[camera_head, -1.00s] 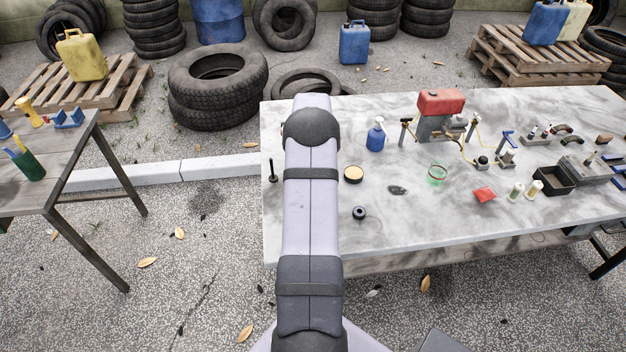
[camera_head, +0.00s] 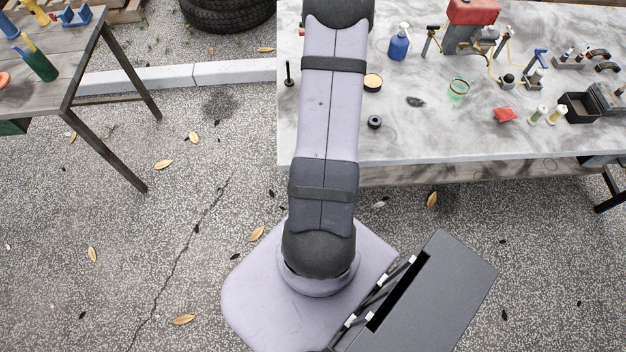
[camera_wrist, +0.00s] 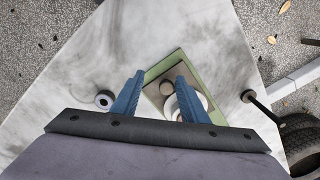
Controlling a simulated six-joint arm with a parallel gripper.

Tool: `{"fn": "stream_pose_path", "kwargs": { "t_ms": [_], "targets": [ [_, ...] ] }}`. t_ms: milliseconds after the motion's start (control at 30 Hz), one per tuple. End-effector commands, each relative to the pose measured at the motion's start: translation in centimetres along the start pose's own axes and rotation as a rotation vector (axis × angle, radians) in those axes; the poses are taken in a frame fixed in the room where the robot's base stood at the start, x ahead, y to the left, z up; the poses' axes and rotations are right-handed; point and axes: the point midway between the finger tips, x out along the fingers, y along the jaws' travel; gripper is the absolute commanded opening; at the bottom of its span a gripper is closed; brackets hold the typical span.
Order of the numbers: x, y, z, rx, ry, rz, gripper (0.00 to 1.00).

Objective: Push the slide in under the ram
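My gripper (camera_wrist: 160,76) has two blue fingers, set apart, with a gap between them in the wrist view. Beyond the fingers is a green-edged square base (camera_wrist: 149,78) with a grey-brown surface. A round white part (camera_wrist: 204,101) is partly hidden behind the right finger. I cannot tell which part is the slide and which the ram. I see no clear contact between fingers and knob. In the head view my arm hides the gripper and this base.
A black ring (camera_wrist: 104,100) lies left of the fingers and a dark upright post (camera_wrist: 258,104) stands right. In the head view, the pale tabletop (camera_head: 440,140) also holds a blue spray bottle (camera_head: 399,46), a yellow-topped tin (camera_head: 373,82) and a red-tanked machine (camera_head: 472,14).

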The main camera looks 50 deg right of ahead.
Motion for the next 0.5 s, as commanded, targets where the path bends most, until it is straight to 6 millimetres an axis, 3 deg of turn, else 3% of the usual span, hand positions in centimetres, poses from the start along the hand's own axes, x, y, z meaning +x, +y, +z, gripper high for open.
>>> {"fn": "stream_pose_path", "kwargs": {
  "t_ms": [167,500],
  "targets": [
    [-0.5,1.7,1.6,0.000,0.004,-0.001,0.39],
    [-6.7,1.5,1.4,0.000,0.004,-0.003,0.39]
  ]
}}
